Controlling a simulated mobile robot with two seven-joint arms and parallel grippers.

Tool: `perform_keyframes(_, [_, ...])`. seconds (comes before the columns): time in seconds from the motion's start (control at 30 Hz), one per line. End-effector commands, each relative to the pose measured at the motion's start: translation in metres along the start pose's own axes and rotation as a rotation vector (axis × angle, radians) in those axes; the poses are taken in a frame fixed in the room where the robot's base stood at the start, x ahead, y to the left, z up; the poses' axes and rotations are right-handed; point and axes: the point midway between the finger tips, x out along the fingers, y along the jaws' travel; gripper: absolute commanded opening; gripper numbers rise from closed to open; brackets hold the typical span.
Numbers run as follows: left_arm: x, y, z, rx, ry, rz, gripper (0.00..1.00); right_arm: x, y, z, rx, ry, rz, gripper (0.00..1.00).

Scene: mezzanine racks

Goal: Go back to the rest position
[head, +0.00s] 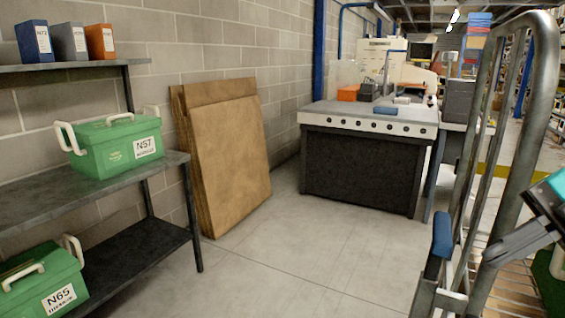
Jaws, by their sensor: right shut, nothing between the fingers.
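My right gripper (492,256) shows at the right edge of the head view, a grey jaw reaching left from a teal and black wrist. It is shut and holds nothing visible. It is in front of the metal frame of a cart (487,130), and I cannot tell whether they touch. Part of this gripper is cut off by the picture edge. My left gripper is out of view.
A rack (175,170) at left carries green boxes labelled N57 (115,145) and N65 (45,285), with binders (72,42) above. Flat cardboard (225,150) leans on the wall. A workbench (365,165) stands behind. The middle floor (290,260) is clear.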

Motion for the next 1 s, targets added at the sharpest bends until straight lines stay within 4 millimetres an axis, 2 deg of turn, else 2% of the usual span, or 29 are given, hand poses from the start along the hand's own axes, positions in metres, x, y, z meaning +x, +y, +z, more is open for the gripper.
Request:
perform_keyframes(0.4, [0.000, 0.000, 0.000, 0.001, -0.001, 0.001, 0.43, 0.018, -0.042, 0.019, 0.192, 0.300, 0.488, 0.00])
perform_keyframes(0.7, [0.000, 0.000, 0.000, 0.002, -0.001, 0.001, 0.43, 0.035, -0.059, 0.022, 0.287, 0.447, 0.730, 0.00])
perform_keyframes(0.8, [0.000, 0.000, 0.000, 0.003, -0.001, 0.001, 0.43, 0.041, -0.061, 0.023, 0.311, 0.484, 0.799, 0.00])
perform_keyframes(1.0, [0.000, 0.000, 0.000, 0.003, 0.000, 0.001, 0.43, 0.053, -0.043, 0.044, 0.356, 0.432, 1.010, 0.00])
